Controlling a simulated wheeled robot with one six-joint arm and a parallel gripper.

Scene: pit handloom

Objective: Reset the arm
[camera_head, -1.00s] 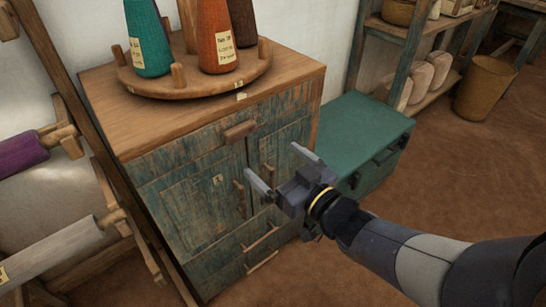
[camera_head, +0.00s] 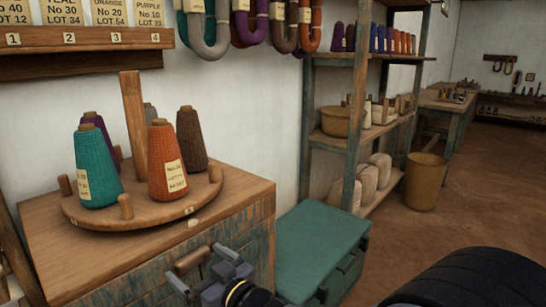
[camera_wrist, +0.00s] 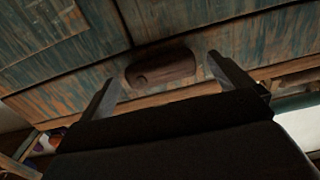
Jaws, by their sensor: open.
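My gripper (camera_head: 202,269) is at the lower edge of the head view, in front of the worn blue-green wooden cabinet (camera_head: 262,242). In the wrist view my gripper (camera_wrist: 160,69) is open, with its two grey fingers spread apart. A brown wooden handle (camera_wrist: 162,72) on the cabinet front shows between the fingertips; it also shows in the head view (camera_head: 192,259). I see a gap on each side of the handle, and cannot tell how deep the fingers reach around it. Most of my arm is out of the head view.
A round wooden stand (camera_head: 150,218) with several yarn cones is on the cabinet top. A green chest (camera_head: 318,243) stands right of the cabinet. Shelves (camera_head: 350,120) and a basket (camera_head: 426,182) are farther back. Open brown floor (camera_head: 480,205) lies at the right.

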